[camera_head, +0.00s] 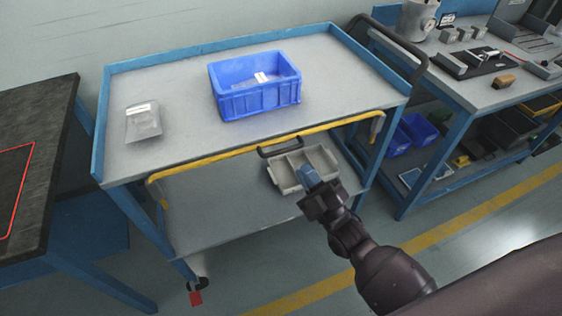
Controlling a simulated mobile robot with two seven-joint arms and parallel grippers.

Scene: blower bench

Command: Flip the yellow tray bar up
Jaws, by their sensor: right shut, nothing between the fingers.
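The yellow tray bar (236,152) runs along the near edge of the blue-framed cart's grey top tray (190,100). It bends down at both ends and sits about level with or just below the tray's edge. My right gripper (308,174) comes in from the lower right. It is shut and empty, with its bluish fingertips pointing up just below the bar, right of the bar's middle. In this view the fingertips overlap the grey divided bin on the lower shelf. I cannot tell the exact gap to the bar. My left gripper is not in view.
A blue crate (258,102) and a small clear bag (142,123) lie on the top tray. A grey divided bin (289,174) with a dark handle is on the lower shelf. A dark table (50,110) stands left, a workbench (470,85) right. Floor in front is clear.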

